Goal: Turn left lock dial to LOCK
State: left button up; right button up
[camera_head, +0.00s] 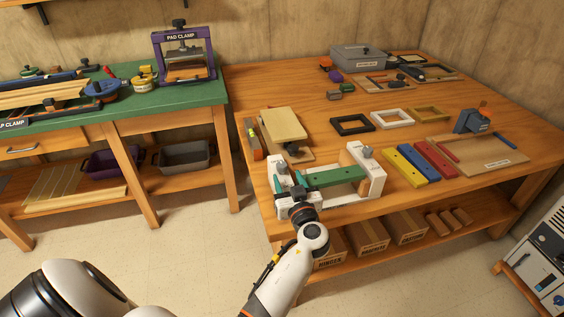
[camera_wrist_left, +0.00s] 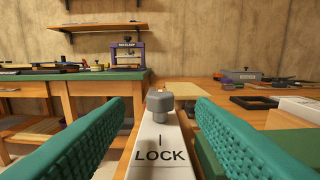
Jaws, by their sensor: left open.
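The left lock dial is a grey knob (camera_wrist_left: 159,103) on top of a white end block (camera_wrist_left: 157,145). The block bears the word LOCK and a short dark line, on the side of the knob near the wrist camera. My left gripper (camera_head: 293,184) is over the left end of the fixture and hides much of that end in the head view. In the left wrist view its teal fingers stand open, one on each side of the knob with gaps. I cannot read the knob's pointer. The fixture's green bar (camera_head: 335,176) runs to the right dial (camera_head: 367,152). My right gripper is not in view.
A beige pad on a board (camera_head: 284,125) stands behind the fixture. Yellow, blue and red bars (camera_head: 411,164) lie to its right, with picture frames (camera_head: 392,119) behind. A green-topped bench (camera_head: 140,105) with a purple pad clamp (camera_head: 184,52) stands at left.

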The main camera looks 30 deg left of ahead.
aim_at(283, 169)
pick_arm(q)
jog(key=p+x, duration=0.1)
jog(key=x, duration=0.6)
jog(key=c, duration=1)
jog(key=shift+o, duration=0.2)
jog(key=shift+f, duration=0.1)
